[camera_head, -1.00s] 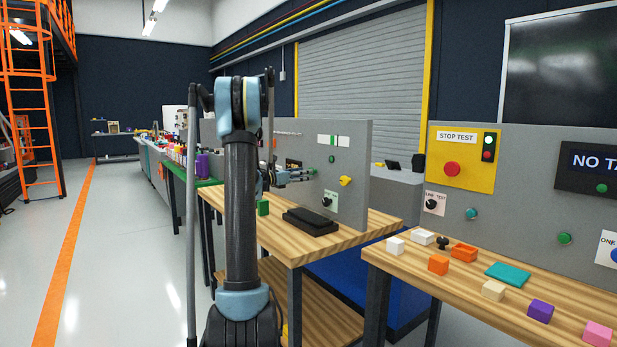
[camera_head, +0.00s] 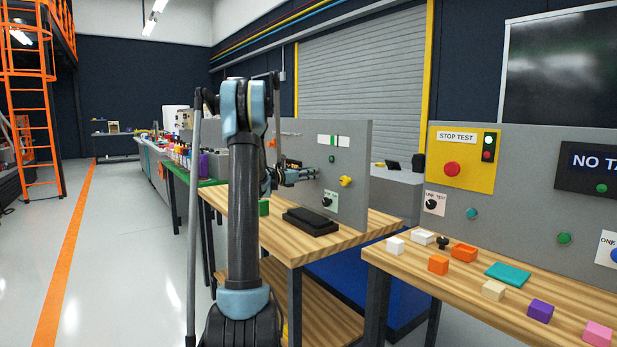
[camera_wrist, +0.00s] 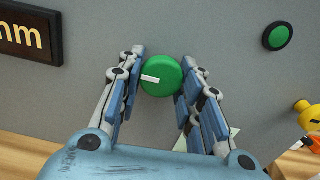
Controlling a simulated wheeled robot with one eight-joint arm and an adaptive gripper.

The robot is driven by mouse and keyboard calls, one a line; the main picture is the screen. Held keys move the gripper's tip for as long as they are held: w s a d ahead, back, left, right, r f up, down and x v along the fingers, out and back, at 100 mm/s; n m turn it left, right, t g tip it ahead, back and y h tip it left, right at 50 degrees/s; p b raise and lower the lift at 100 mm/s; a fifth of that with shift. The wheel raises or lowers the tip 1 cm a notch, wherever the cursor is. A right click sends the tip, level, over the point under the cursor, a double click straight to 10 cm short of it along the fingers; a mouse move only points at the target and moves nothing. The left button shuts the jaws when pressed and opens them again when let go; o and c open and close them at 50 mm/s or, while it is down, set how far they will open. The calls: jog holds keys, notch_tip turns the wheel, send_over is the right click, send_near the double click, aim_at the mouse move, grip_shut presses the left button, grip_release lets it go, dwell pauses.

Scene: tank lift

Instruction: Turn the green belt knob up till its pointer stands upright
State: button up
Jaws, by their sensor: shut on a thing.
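The green belt knob (camera_wrist: 161,72) is round and sits on the grey panel in the middle of the wrist view. Its white pointer (camera_wrist: 150,79) lies nearly level, on the left half of the knob's face, in that view. My gripper (camera_wrist: 166,64) is shut on the knob, one blue-padded finger at its left side and the other at its right. In the head view my gripper (camera_head: 316,172) reaches to the grey panel above the wooden bench; the knob is hidden there.
A dark display (camera_wrist: 28,40) is at the wrist view's upper left. A green button (camera_wrist: 278,36) is at upper right, with a yellow knob (camera_wrist: 308,111) below it.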

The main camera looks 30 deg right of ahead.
jog(key=shift+w+m, duration=0.1)
jog(key=shift+m, duration=0.2)
jog(key=m, duration=0.4)
jog(key=shift+w, duration=0.1)
jog(key=m, duration=0.5)
jog(key=shift+r, duration=0.1)
jog(key=m, duration=0.4)
jog(key=shift+w, duration=0.1)
jog(key=shift+r+m, duration=0.1)
jog(key=shift+m, duration=2.1)
jog(key=o, duration=1.1)
